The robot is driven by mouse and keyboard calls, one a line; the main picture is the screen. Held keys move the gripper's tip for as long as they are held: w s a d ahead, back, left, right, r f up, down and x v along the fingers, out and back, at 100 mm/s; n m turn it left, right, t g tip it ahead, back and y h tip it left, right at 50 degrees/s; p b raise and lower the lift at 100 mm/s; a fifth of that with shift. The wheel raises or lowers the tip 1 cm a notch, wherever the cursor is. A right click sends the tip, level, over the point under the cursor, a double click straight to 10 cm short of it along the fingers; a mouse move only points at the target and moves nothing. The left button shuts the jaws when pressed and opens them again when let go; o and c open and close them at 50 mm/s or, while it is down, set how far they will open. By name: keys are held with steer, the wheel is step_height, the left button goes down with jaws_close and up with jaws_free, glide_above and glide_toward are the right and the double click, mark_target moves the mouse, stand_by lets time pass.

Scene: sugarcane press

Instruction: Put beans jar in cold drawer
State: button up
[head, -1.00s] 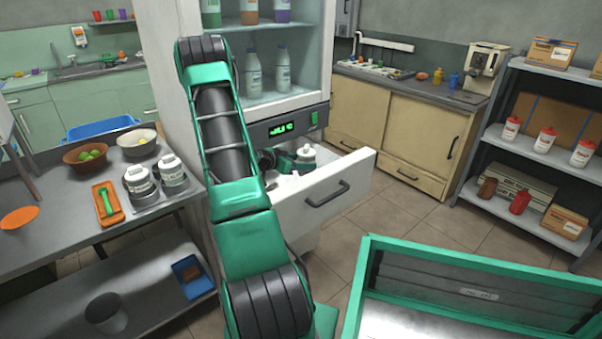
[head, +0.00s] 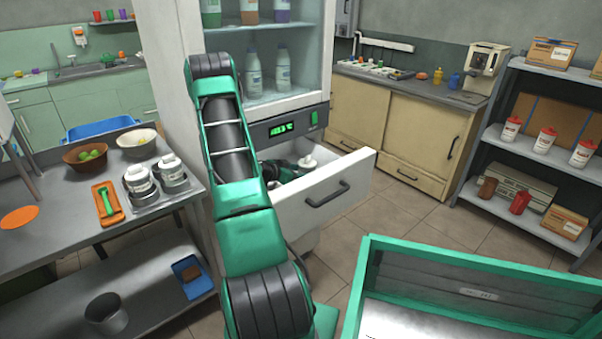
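The cold drawer (head: 335,195) is pulled out below the glass-fronted fridge, its white front with a dark handle facing right. My green and black arm reaches over its left side, and my gripper (head: 291,170) is down inside it. A white jar top (head: 308,163) shows beside my gripper, just above the drawer's rim; I take it to be the beans jar. The jar's body is hidden by the drawer front. My fingers are too small and covered to tell whether they grip the jar or stand apart from it.
A green-edged bin (head: 450,255) stands at front right. Shelves with bottles and boxes stand at far right. The tiled floor beyond the drawer is clear.

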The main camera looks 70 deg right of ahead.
steer(key=shift+f, duration=0.3)
steer(key=o, duration=1.4)
